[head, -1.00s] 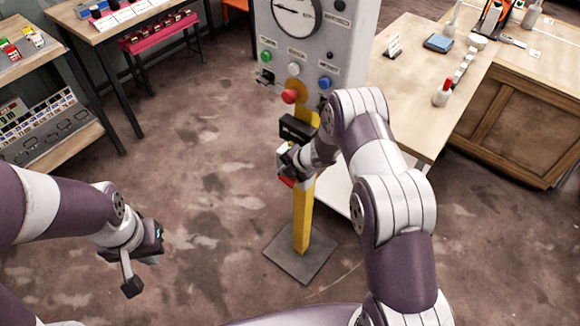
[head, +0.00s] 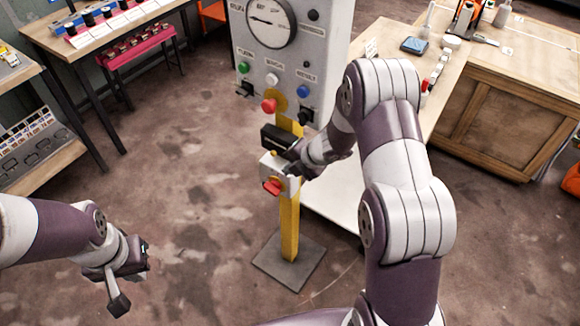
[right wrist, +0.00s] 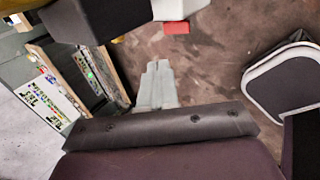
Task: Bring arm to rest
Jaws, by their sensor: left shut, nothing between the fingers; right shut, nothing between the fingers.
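My right gripper (head: 295,163) is at the right edge of a small pale box with a red knob (head: 271,186) on the yellow post (head: 290,222). Touching or apart cannot be told in the head view. In the right wrist view my right gripper's grey fingers (right wrist: 157,82) are together with nothing between them, over open floor. A dark block (right wrist: 97,18) and the pale box (right wrist: 180,8) are beyond. My left gripper (head: 118,303) hangs at the lower left over bare floor, shut and empty, away from any object.
A workbench (head: 490,115) is at right; a table (head: 75,40) and shelf (head: 50,165) are at left.

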